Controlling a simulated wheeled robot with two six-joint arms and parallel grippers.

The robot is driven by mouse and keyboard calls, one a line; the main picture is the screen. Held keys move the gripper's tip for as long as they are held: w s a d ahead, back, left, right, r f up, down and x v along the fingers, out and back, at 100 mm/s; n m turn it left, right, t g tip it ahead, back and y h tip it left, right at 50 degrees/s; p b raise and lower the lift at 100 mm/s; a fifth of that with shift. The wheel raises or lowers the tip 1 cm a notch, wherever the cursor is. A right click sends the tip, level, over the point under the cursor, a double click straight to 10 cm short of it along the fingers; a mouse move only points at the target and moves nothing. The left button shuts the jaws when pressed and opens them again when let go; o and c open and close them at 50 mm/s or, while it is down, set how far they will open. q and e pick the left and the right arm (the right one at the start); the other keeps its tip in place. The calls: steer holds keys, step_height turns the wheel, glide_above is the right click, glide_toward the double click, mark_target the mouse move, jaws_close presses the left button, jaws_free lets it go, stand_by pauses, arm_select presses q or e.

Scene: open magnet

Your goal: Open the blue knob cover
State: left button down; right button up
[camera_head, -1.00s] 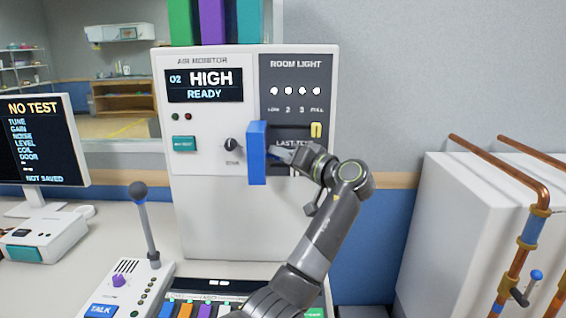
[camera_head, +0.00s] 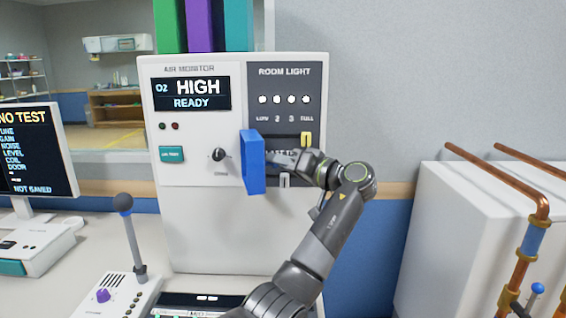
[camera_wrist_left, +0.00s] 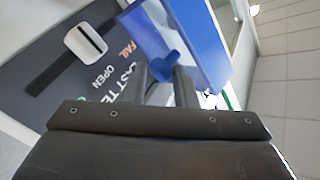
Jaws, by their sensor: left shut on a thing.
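The blue knob cover (camera_head: 253,162) stands out from the front of the air monitor box (camera_head: 215,235), in front of the dark panel marked LAST TEST. My left gripper (camera_head: 283,160) is at its right side. In the left wrist view, my left gripper (camera_wrist_left: 172,85) is shut on a small blue grip on the inner face of the blue cover (camera_wrist_left: 205,40). Dark panel lettering, FAIL, OPEN and part of LAST TEST, shows beside it. The cover hides part of the panel in the head view. My right gripper is out of view.
A black knob (camera_head: 218,155) is left of the cover. A yellow slider (camera_head: 306,139) is just above my left gripper. A gooseneck microphone (camera_head: 128,230) stands at lower left. Copper pipes (camera_head: 525,250) and white cabinets (camera_head: 440,235) are at right.

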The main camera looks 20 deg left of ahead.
arm_select(q)
steer(key=c, duration=1.2)
jaws_free()
steer(key=shift+a+f, duration=0.3)
steer(key=shift+f, duration=0.15)
steer(key=shift+r, duration=0.1)
steer(key=s+d+b, duration=0.3)
steer(key=d, duration=1.4)
steer(key=shift+s+d, duration=0.15)
steer(key=shift+s, duration=0.05)
